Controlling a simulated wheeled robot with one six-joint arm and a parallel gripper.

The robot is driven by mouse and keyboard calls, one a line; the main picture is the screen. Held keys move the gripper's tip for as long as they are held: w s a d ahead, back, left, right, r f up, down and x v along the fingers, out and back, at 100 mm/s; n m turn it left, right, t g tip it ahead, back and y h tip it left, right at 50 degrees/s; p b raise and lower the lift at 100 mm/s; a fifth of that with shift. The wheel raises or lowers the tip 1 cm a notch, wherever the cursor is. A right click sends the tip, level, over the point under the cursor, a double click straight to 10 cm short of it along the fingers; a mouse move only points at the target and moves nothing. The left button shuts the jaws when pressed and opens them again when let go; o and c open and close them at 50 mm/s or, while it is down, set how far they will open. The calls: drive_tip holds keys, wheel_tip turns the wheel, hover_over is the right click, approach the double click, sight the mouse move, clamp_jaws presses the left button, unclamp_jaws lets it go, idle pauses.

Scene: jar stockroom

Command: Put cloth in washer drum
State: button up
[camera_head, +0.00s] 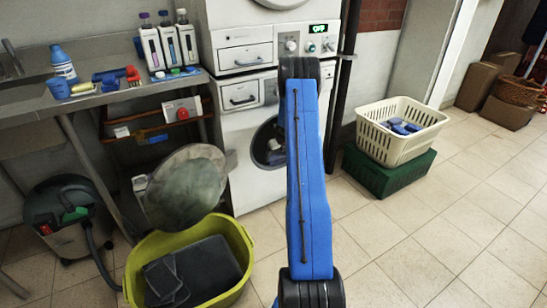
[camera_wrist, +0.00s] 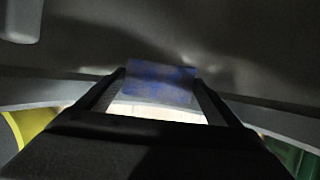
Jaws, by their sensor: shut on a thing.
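In the wrist view my gripper (camera_wrist: 160,78) is shut on a blue cloth (camera_wrist: 160,84), which shows blurred and speckled between the fingers. A dark grey surface fills the view beyond it, with a pale curved rim below; I cannot tell whether the cloth touches either. In the head view the lower washer (camera_head: 246,183) has its round door (camera_head: 187,187) swung open to the left. The dark drum opening (camera_head: 268,145) is partly hidden behind my blue arm. My gripper and the held cloth cannot be made out there.
A cream basket (camera_head: 386,142) with blue items stands on a green crate (camera_head: 388,174) at right. A yellow-green tub (camera_head: 243,250) with dark contents sits below the open door. A vacuum (camera_head: 66,222) stands left. The tiled floor (camera_head: 435,240) at right is clear.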

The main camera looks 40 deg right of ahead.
sight(274, 155)
drive_tip(key=shift+w+d+f, duration=0.2)
drive_tip(key=shift+w+f, duration=0.4)
drive_tip(key=shift+w, duration=0.2)
drive_tip(key=shift+w+d+f, duration=0.15)
drive_tip(key=shift+w+f, duration=0.45)
drive_tip(key=shift+w, duration=0.2)
drive_tip(key=shift+f, duration=0.1)
drive_tip(key=o, duration=0.9)
drive_tip(key=shift+s+r, duration=0.1)
drive_tip(key=shift+r, duration=0.15)
drive_tip(key=s+a, duration=0.3)
drive_tip(key=s, duration=0.9)
drive_tip(key=shift+r, duration=0.45)
